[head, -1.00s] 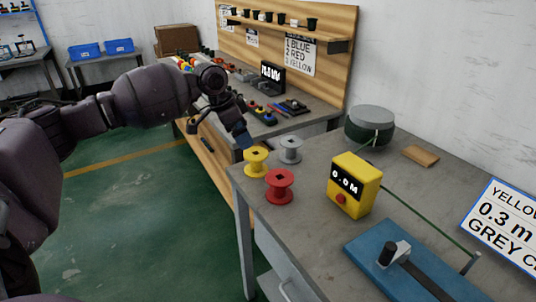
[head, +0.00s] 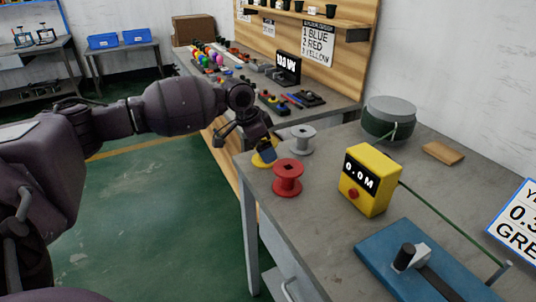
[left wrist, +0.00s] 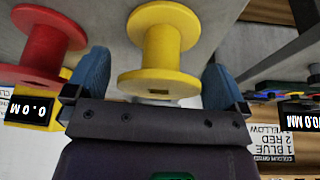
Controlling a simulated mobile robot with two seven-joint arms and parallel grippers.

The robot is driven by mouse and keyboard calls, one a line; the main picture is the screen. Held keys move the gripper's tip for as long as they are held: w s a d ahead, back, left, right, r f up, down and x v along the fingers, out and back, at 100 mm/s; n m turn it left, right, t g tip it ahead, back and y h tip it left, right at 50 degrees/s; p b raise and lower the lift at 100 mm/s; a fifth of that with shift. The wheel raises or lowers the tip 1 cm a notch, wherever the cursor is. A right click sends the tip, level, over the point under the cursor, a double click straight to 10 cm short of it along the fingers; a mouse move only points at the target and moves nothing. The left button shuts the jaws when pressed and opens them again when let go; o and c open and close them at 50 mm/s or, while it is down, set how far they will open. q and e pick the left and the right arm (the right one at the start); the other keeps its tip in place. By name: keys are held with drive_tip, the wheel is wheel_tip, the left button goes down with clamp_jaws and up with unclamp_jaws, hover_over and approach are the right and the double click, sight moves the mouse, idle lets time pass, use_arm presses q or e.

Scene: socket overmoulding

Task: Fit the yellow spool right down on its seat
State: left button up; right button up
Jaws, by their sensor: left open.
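The yellow spool (head: 264,155) stands on the near left corner of the grey table, partly hidden behind my left gripper (head: 265,155) in the head view. In the left wrist view the yellow spool (left wrist: 162,50) lies between the two blue fingertips of my left gripper (left wrist: 157,82). The fingers are open, one on each side of its flange, with gaps showing. I cannot make out the spool's seat for certain. My right gripper is not in view.
A red spool (head: 288,177) and a grey spool (head: 301,140) stand close beside the yellow one. A yellow meter box (head: 370,180) reads 0.0M. A blue-based device (head: 400,275), a green cord reel (head: 389,119) and a wooden block (head: 443,153) share the table.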

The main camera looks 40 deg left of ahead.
use_arm(q)
drive_tip(key=shift+w+d+f, duration=0.1)
drive_tip(key=shift+w+f, duration=0.1)
drive_tip(key=shift+f, duration=0.4)
drive_tip(key=shift+r, duration=0.25)
drive_tip(key=shift+c, duration=0.3)
drive_tip(key=c, duration=0.8)
